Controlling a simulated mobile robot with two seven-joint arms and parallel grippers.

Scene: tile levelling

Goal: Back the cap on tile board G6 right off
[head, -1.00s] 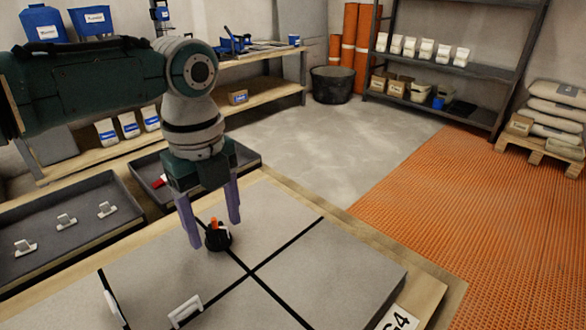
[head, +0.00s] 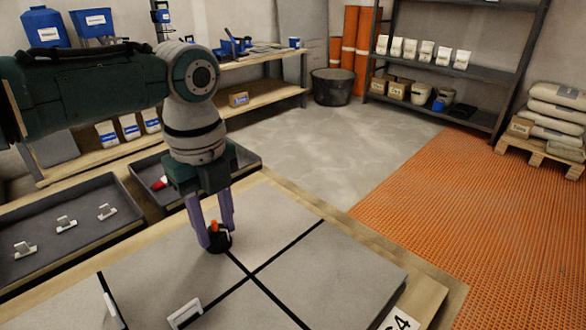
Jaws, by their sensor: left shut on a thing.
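The black cap (head: 219,245) with an orange tip sits on the grey tile board (head: 325,265), near the crossing of the dark joints between its tiles. My left gripper (head: 217,240) points down over the cap, its purple fingers closed on the cap's sides. The fingers hide part of the cap. A card (head: 400,321) at the board's near right edge is cut off by the frame; it seems to read G4, not G6. My right gripper is not in view.
A white clip (head: 185,312) stands in a joint at the near side, with another at the left. A grey tray (head: 75,225) with several clips lies at left. A tray with a red item (head: 160,183) is behind my gripper. Floor beyond the board is clear.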

